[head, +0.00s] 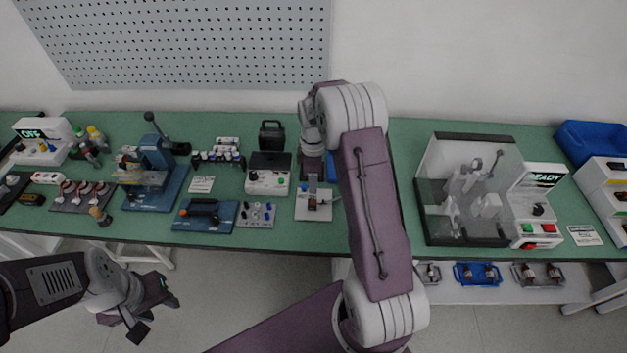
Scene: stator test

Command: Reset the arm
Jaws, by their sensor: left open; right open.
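My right arm rises from the bottom middle of the head view, bends at the top and hangs its wrist over the back middle of the table. My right gripper (312,178) points down above a small grey stand (313,208); its jaws are open but small and partly hidden by the stand and arm. I cannot tell whether it touches the stand. My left arm comes in from the lower left. My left gripper (153,311) is open and empty, in front of the table's front edge and over the floor.
The green table (375,240) holds a blue press (154,165), a black-handled blue block (204,215), a control box (268,182) and a clear-shielded tester reading READY (467,190). A pegboard (190,40) hangs behind.

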